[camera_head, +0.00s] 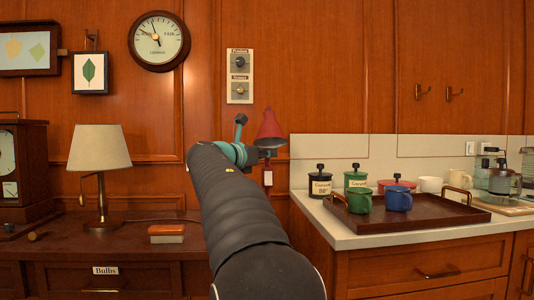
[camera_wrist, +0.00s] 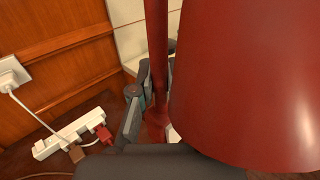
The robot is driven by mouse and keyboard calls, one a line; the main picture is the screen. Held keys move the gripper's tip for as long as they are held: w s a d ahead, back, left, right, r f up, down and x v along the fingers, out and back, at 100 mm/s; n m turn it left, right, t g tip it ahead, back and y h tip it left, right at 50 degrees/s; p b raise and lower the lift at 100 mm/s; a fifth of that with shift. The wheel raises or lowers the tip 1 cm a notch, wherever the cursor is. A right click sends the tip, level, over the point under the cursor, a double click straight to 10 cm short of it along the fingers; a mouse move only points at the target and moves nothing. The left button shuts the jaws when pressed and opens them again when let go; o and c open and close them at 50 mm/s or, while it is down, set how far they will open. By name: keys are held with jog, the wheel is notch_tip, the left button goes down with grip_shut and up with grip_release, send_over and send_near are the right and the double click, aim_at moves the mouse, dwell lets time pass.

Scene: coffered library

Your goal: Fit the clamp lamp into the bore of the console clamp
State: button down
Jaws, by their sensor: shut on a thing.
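The red clamp lamp shows its cone shade (camera_head: 269,127) just beyond the end of my arm in the head view, in front of the wood panelling. In the wrist view its large red shade (camera_wrist: 248,85) fills the right side, and its thin red stem (camera_wrist: 157,55) stands beside it. My gripper (camera_wrist: 156,80) is shut on the lamp at the stem, with grey fingers around it. The lamp's lower end is mostly hidden by the gripper and shade. I cannot make out the console clamp or its bore in either view.
A white power strip (camera_wrist: 72,136) with plugs and cords lies at lower left in the wrist view. A wooden desk (camera_head: 140,236) with a table lamp (camera_head: 100,150) stands left. Right, a pale counter (camera_head: 345,232) holds a tray (camera_head: 440,219) with mugs.

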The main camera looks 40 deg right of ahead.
jog(key=shift+f+b, duration=0.45)
jog(key=shift+f, duration=0.35)
jog(key=c, duration=1.1)
grip_release()
jog(key=shift+a, duration=0.1)
jog(key=v, duration=1.1)
jog(key=shift+s+a, duration=0.2)
jog(key=shift+a, duration=0.2)
